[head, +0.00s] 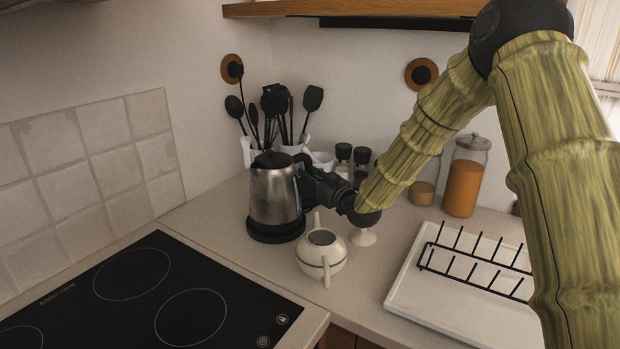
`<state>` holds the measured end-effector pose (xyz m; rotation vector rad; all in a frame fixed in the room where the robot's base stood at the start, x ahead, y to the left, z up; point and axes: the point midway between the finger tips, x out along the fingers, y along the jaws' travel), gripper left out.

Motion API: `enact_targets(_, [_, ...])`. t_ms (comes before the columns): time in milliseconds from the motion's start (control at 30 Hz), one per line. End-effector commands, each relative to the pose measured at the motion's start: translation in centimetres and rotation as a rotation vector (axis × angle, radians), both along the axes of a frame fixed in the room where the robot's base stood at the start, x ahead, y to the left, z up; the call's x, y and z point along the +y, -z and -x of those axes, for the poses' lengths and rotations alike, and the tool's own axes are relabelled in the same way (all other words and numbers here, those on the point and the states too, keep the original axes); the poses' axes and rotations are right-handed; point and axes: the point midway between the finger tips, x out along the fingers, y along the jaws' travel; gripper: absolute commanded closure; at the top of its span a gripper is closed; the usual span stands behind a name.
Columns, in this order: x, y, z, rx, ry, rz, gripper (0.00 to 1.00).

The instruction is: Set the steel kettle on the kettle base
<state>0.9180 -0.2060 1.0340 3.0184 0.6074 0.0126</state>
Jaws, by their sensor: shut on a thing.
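The steel kettle (273,196), with a black lid and black handle, stands upright at the back of the counter, left of centre. Its bottom is at the black kettle base (276,235), a round disc on the counter. Whether the kettle rests fully on the base or hovers just above it, I cannot tell. My gripper (308,178) reaches in from the right and is shut on the kettle's handle. The fingers and part of the handle are hard to tell apart, black on black.
A white teapot (321,255) stands just in front of the kettle. The black cooktop (150,300) is at front left. Utensils in a white holder (291,148) stand behind. A white tray with a black rack (440,304) and an orange jar (464,180) are to the right.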

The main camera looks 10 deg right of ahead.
Motion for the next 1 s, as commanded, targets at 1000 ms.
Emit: enact_targets(1000, [0.0,0.8,0.0,-0.003,0.0,-0.001,0.7])
